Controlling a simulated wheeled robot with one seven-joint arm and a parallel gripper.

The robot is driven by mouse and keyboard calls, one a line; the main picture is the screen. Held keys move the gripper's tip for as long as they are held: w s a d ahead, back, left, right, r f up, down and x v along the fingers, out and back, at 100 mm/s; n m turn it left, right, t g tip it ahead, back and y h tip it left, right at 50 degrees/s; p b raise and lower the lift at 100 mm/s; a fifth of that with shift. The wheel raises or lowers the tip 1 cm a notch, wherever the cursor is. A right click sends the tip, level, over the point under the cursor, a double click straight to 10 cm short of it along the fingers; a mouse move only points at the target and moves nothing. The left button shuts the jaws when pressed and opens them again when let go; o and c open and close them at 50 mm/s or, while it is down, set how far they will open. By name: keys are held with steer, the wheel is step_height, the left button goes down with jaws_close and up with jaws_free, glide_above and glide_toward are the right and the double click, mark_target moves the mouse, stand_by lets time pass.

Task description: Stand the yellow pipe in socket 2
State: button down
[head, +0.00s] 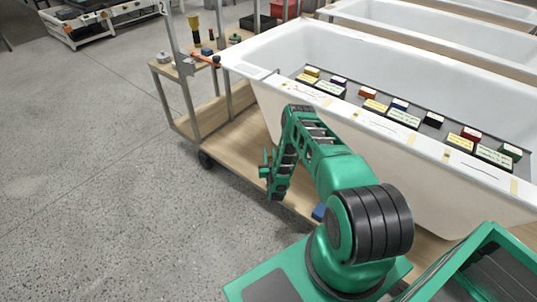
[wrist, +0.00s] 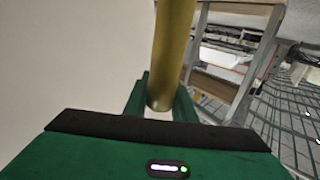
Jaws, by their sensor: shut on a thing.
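The yellow pipe (wrist: 173,50) shows large in the wrist view. Its rounded lower end sits between the green fingers of my gripper (wrist: 160,100), and the rest runs up out of the top of the picture. My gripper is shut on it. In the head view my gripper (head: 268,174) hangs low at the end of my arm, left of the near bathtub and over the edge of the wooden cart deck. I cannot make out the pipe there.
The near white bathtub (head: 300,45) holds a tray of coloured blocks with label cards. A wheeled wooden cart (head: 226,139) carries it, with posts and a small shelf of tools. A yellow and black object (head: 195,28) stands there. Grey floor at left is clear.

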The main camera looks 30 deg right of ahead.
steer(key=shift+f, duration=1.75)
steer(key=c, duration=1.4)
jaws_free()
steer(key=shift+f, duration=0.1)
steer(key=shift+s, duration=0.1)
steer(key=v, duration=1)
steer(key=shift+s+a, duration=0.2)
